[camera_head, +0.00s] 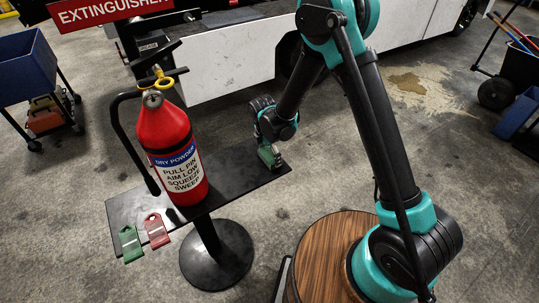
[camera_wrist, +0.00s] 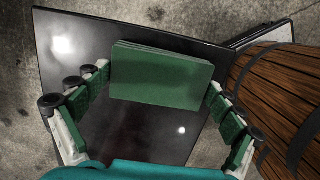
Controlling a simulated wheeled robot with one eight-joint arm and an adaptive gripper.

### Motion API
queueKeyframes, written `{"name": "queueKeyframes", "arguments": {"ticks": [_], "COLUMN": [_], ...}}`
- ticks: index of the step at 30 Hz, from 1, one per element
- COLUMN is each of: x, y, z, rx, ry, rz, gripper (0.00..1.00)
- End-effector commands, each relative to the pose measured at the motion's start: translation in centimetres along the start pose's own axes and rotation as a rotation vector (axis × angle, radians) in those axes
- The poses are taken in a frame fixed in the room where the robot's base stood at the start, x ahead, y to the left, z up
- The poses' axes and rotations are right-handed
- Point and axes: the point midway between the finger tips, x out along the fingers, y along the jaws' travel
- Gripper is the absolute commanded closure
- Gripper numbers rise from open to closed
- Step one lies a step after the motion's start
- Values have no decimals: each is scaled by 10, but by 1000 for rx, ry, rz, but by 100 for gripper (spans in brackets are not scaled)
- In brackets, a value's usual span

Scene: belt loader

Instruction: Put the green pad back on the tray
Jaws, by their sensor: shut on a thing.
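The green pad (camera_wrist: 162,82) is a flat rectangular block held between my gripper's two fingertips in the wrist view. My gripper (camera_head: 268,154) is shut on it at the right end of the black tray (camera_head: 232,180) in the head view, where a small green part of the pad shows below the fingers. The tray is a flat dark plate on a round-based stand, and its glossy surface (camera_wrist: 125,135) lies beneath the pad in the wrist view. I cannot tell whether the pad touches the tray or is just above it.
A red fire extinguisher (camera_head: 175,150) stands on the tray left of my gripper. A green tag (camera_head: 131,243) and a red tag (camera_head: 157,230) lie at the tray's front left. A blue bin cart (camera_head: 30,70) is at far left. My wood-patterned base is near the tray.

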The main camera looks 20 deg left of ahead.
Motion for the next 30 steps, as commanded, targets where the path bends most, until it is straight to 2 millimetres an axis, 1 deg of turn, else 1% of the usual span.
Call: {"name": "queueKeyframes", "arguments": {"ticks": [10, 11, 12, 23, 26, 30], "x": [3, 3, 3, 1, -5, -23], "y": [0, 0, 0, 0, 0, 0], "z": [0, 0, 0, 0, 0, 0], "rx": [0, 0, 0, 0, 0, 0], "ry": [0, 0, 0, 0, 0, 0], "rz": [0, 0, 0, 0, 0, 0], "gripper": [38, 4, 0, 0, 0, 0]}}
